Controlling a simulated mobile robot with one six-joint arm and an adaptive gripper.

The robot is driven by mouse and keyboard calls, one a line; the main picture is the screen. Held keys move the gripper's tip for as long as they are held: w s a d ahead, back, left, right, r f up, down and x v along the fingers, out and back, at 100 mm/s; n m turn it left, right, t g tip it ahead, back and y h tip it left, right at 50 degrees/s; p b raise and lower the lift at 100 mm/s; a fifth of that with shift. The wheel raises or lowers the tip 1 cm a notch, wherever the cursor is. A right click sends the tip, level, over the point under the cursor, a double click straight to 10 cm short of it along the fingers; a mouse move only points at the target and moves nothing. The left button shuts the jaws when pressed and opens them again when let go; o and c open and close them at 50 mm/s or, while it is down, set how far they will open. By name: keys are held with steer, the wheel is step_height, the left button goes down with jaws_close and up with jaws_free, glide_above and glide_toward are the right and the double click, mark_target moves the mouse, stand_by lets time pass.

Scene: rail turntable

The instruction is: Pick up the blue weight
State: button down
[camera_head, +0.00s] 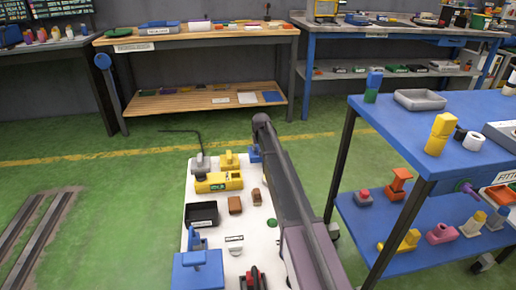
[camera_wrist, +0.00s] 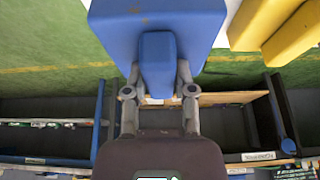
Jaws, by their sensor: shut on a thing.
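The blue weight (camera_wrist: 112,28) fills the top middle of the wrist view, a broad block with a narrower blue handle (camera_wrist: 157,58). My gripper (camera_wrist: 158,78) is shut on that handle, one finger on each side. In the head view a small part of the blue weight (camera_head: 255,154) shows beside the end of my arm, at the far right corner of the white surface. My arm hides the gripper there. I cannot tell whether the weight touches the surface.
A yellow weight (camera_head: 228,160) stands just left of it, with a grey weight (camera_head: 201,165) farther left. The white surface (camera_head: 217,228) also bears a black bin (camera_head: 202,214), brown blocks and a blue device (camera_head: 196,259). A blue table (camera_head: 400,130) stands to the right.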

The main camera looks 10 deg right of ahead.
steer(key=s+d, duration=0.1)
steer(key=s, duration=0.4)
steer(key=s+d+r+p, duration=0.1)
steer(key=s, duration=0.4)
steer(key=s+d, duration=0.2)
steer(key=s, duration=0.3)
steer(key=shift+r, duration=0.2)
steer(key=shift+r, duration=0.1)
step_height(320, 180, up, 37)
steer(key=p, duration=3.7)
steer(key=shift+p, duration=0.3)
steer(key=shift+s, duration=0.2)
